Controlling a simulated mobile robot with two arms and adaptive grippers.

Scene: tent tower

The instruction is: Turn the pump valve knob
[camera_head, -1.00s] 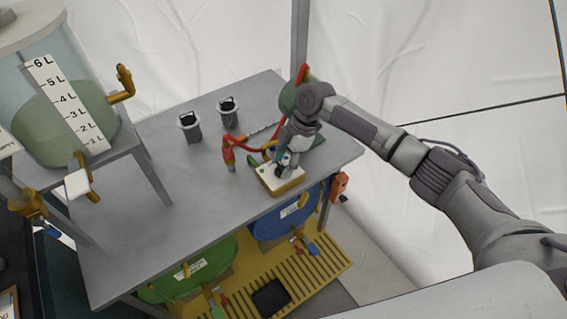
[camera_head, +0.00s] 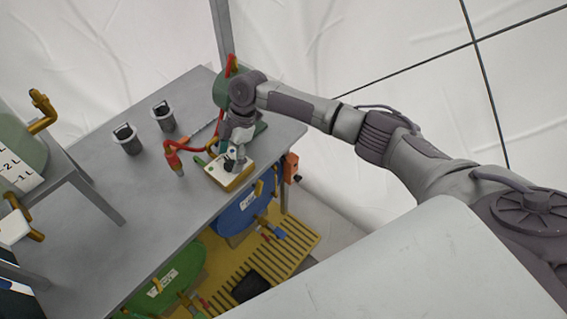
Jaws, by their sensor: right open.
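The pump's control box (camera_head: 221,179), yellow with a whitish top, sits near the front right edge of the grey table. A small black knob (camera_head: 229,165) shows on its top, partly covered by my gripper. My right gripper (camera_head: 235,160) points down over the box, right at the knob; the picture is too small to tell whether its fingers touch it. It is open. The green pump body (camera_head: 222,92) stands behind my right wrist and is mostly hidden by it. My left gripper is not in view.
The grey table (camera_head: 150,215) has two small grey canisters, one nearer (camera_head: 127,140) and one farther (camera_head: 163,116). Green and blue containers (camera_head: 243,212) stand below on a yellow slatted pallet (camera_head: 290,243).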

